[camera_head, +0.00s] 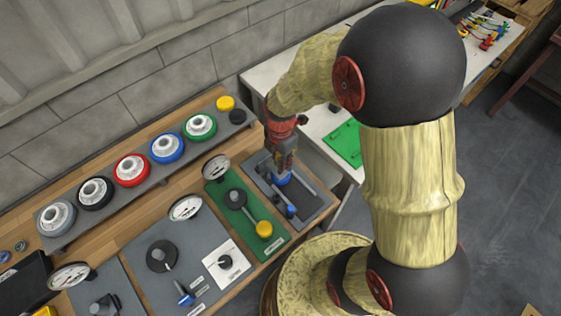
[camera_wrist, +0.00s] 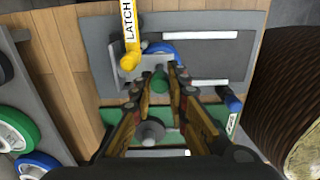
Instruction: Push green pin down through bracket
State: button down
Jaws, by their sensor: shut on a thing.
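The green pin (camera_wrist: 160,80) shows in the wrist view between the fingertips of my gripper (camera_wrist: 159,76). My gripper is shut on it. In the head view my gripper (camera_head: 283,168) points down over the grey panel (camera_head: 316,205), and its fingers hide the pin there. A lighter grey piece (camera_wrist: 102,70), which looks like the bracket, lies beside the pin on the panel. The pin's lower end is hidden, so I cannot tell how deep it sits.
A yellow-tipped latch handle (camera_wrist: 131,58) stands close to the fingertips. A blue round part (camera_wrist: 162,48) lies just beyond the pin. A blue-ended lever (camera_head: 291,211) is on the same panel. A green panel (camera_head: 226,197) with a gauge (camera_head: 216,167) adjoins it.

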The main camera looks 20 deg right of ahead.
jog(key=shift+f, duration=0.25)
jog(key=shift+f+b, duration=0.35)
jog(key=shift+f+b, duration=0.55)
jog(key=shift+f, duration=0.45)
jog(key=c, duration=1.7)
grip_release()
jog(key=shift+o, duration=0.2)
notch_tip(320, 180, up, 12)
jog(key=shift+f, duration=0.1)
